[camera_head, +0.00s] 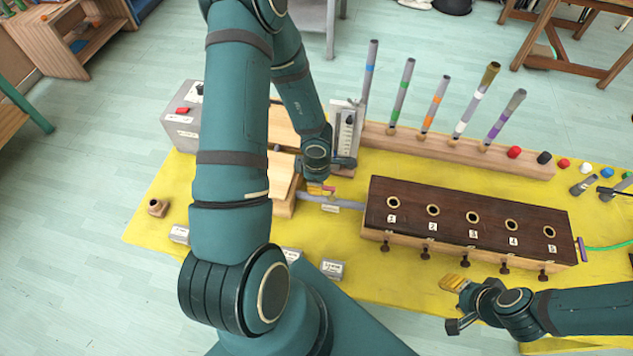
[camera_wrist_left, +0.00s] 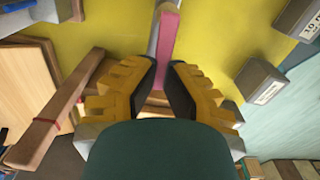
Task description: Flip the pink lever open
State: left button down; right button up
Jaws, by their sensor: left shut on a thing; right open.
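The pink lever (camera_wrist_left: 168,40) is a flat pink bar that runs up from between my left fingertips in the left wrist view. My left gripper (camera_wrist_left: 165,75) has its yellow-padded fingers closed in on the lever's near end. In the head view my left gripper (camera_head: 320,188) is low over the yellow cloth, by the grey bar beside the wooden box; the lever is mostly hidden there. My right gripper (camera_head: 452,304) is open and empty, in front of the dark block with numbered holes.
The dark numbered-hole block (camera_head: 455,222) lies right of my left gripper. Behind it a wooden rack (camera_head: 400,140) holds several upright banded tubes.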

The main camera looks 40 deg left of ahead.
pick_arm(q)
jog(key=shift+w+m+p, duration=0.1)
jog(key=shift+m+p, duration=0.3)
jog(key=shift+p, duration=0.25)
jog(key=shift+f, duration=0.1)
jog(key=c, duration=1)
grip_release()
jog(key=shift+a, duration=0.1)
notch_tip(320, 180, up, 12)
jog(key=shift+r, duration=0.1)
